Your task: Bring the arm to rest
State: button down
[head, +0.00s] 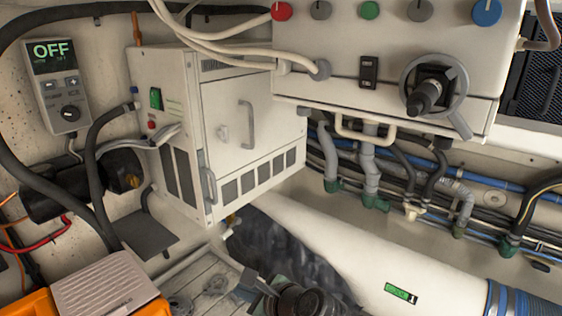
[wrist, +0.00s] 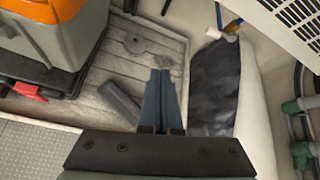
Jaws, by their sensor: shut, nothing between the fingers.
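My gripper (wrist: 160,76) shows in the wrist view, its two bluish-grey fingers together and empty. It points over a pale, slatted wooden floor (wrist: 110,62) and touches nothing that I can see. A dark grey cylindrical piece (wrist: 120,101) lies on the slats just left of the fingers. In the head view, part of my arm shows at the bottom edge, in front of a dark crinkled sheet. Most of the arm is out of view.
An orange and grey case (wrist: 55,30) stands left of the gripper. A dark sheet (wrist: 214,85) and a long white cylinder (head: 350,240) lie right. A white cabinet (head: 225,130), a control box (head: 340,50) and a panel reading OFF (head: 57,85) are behind. Pipes (head: 370,175) run along the right wall.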

jog(key=s+d+r+n+t+h, duration=0.1)
jog(key=d+r+n+t+h, duration=0.25)
jog(key=r+n, duration=0.5)
jog(key=s+d+r+n+t+h, duration=0.1)
jog(key=d+r+n+t+h, duration=0.25)
jog(key=r+n, duration=0.55)
jog(key=s+r+n+t+b, duration=0.1)
jog(key=s+r+t, duration=0.3)
jog(key=r, duration=0.5)
jog(key=s+r+n+t+b, duration=0.2)
jog(key=s+r+t, duration=0.2)
jog(key=s+r, duration=0.3)
jog(key=s+r+n+t+h+b, duration=0.1)
jog(key=s+r+t, duration=0.3)
jog(key=r, duration=0.9)
jog(key=shift+s+d+n+b, duration=0.45)
jog(key=shift+s+n+b, duration=0.1)
jog(key=shift+s, duration=0.4)
